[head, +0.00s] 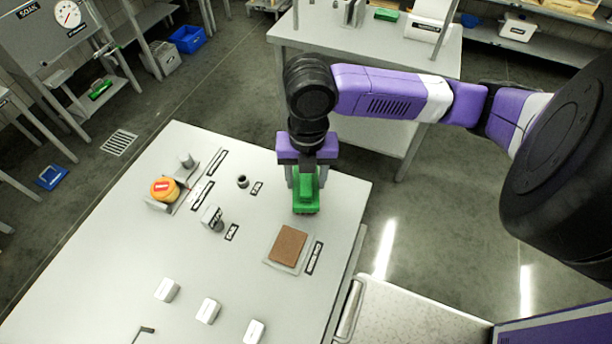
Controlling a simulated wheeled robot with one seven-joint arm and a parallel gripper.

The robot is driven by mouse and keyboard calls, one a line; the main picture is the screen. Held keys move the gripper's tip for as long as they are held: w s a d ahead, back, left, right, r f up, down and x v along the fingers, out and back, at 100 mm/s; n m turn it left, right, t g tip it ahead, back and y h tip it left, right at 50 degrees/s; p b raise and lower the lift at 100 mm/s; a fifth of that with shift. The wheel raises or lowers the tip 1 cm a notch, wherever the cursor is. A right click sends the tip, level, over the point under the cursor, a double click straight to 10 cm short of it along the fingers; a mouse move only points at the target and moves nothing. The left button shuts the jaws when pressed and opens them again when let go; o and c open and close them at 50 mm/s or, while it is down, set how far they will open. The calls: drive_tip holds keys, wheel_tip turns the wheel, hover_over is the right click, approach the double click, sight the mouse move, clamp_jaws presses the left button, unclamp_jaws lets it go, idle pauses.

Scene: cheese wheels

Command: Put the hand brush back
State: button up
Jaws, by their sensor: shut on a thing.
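The green hand brush (306,201) is at the far right part of the light grey table (120,235). My gripper (305,178) points down and is shut on the brush from above. The brush's far part is hidden by the jaws. I cannot tell whether the brush touches the table or hangs just above it. No label clearly marks a place for the brush in this view.
A brown block (288,245) lies on a pale plate near the right edge. A yellow-orange cheese wheel (164,189), a small dark cup (242,181) and several white blocks stand on the table. A second table (350,45) stands behind. Concrete floor lies around.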

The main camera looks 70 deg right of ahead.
drive_tip(key=shift+f, duration=0.2)
drive_tip(key=o, duration=1.3)
drive_tip(key=shift+r, duration=0.1)
